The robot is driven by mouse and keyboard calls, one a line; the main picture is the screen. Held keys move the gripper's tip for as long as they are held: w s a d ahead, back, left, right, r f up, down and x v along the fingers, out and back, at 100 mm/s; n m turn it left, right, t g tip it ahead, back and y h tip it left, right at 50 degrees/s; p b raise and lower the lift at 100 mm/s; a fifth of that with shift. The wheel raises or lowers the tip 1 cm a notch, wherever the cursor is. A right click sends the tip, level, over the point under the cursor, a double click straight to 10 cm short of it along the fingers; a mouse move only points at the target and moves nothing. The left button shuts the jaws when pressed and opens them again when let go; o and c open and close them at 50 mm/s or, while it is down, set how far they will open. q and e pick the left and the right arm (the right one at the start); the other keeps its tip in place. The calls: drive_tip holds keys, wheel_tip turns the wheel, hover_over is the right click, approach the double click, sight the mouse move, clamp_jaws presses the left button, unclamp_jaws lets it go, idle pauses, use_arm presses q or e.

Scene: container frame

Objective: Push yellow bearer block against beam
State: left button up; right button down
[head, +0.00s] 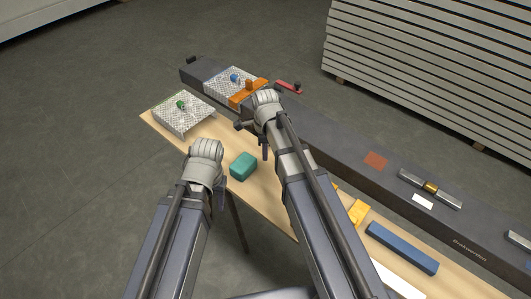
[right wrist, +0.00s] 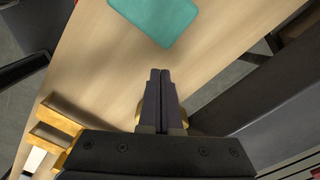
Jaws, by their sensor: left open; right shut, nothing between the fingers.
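The long dark grey beam (head: 330,150) runs diagonally across the table; its side also shows at the right in the right wrist view (right wrist: 265,115). A yellow block (right wrist: 139,113) is mostly hidden behind my right gripper (right wrist: 161,72) in that view. In the head view a bit of yellow (head: 336,187) shows beside my right forearm, mostly covered by it. I cannot tell whether the block touches the beam. My right gripper, also in the head view (head: 265,150), is shut and empty, over the table beside the beam. My left gripper (head: 221,190) is open and empty, left of the teal block.
A teal block (head: 243,166) lies on the wooden table (head: 283,205). A yellow bracket (head: 357,212) and blue bar (head: 402,248) lie nearer the right. A perforated plate (head: 183,114) is at the far left end. An orange piece (head: 248,93) sits on the beam.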

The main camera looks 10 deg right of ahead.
sight(266, 168)
wheel_tip(266, 168, down, 4)
drive_tip(key=b, duration=0.3)
drive_tip(key=shift+f, duration=0.25)
drive_tip(key=shift+s+d+f+b, duration=0.15)
drive_tip(key=shift+f+b, duration=0.15)
drive_tip(key=shift+b, duration=0.2)
drive_tip(key=d, duration=0.3)
drive_tip(key=shift+s+r+p, duration=0.3)
drive_tip(key=shift+r+p, duration=0.05)
drive_tip(key=shift+d, duration=0.3)
drive_tip(key=shift+s, duration=0.1)
drive_tip(key=shift+s+d, duration=0.2)
drive_tip(key=shift+d, duration=0.65)
drive_tip(key=shift+a, duration=0.15)
